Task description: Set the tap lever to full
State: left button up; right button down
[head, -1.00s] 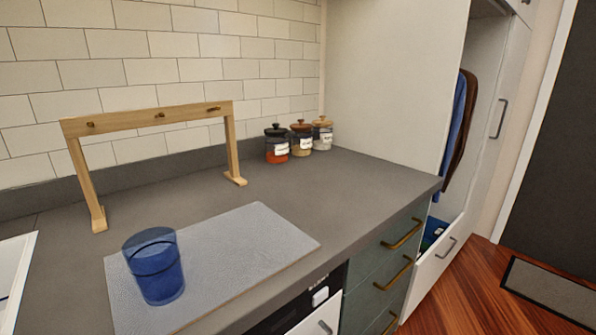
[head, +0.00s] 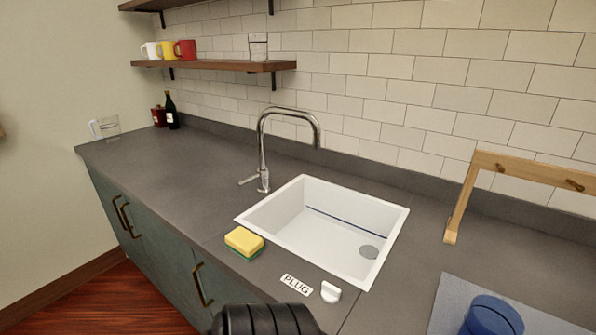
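The chrome tap (head: 264,150) stands on the grey counter at the back left of the white sink. Its spout arches over to the right. The tap lever (head: 248,180) is a short handle at the tap's base, pointing left and slightly down. No water shows under the spout. Neither gripper is in view; only a dark part of my own body shows at the bottom edge.
A yellow and green sponge (head: 244,241) lies at the sink's front left. A PLUG label (head: 296,285) and white knob (head: 330,292) are in front of the sink. A blue cup (head: 492,317) and wooden rack (head: 458,205) stand right.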

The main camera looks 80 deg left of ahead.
aim_at(261, 174)
jog(key=u, duration=2.75)
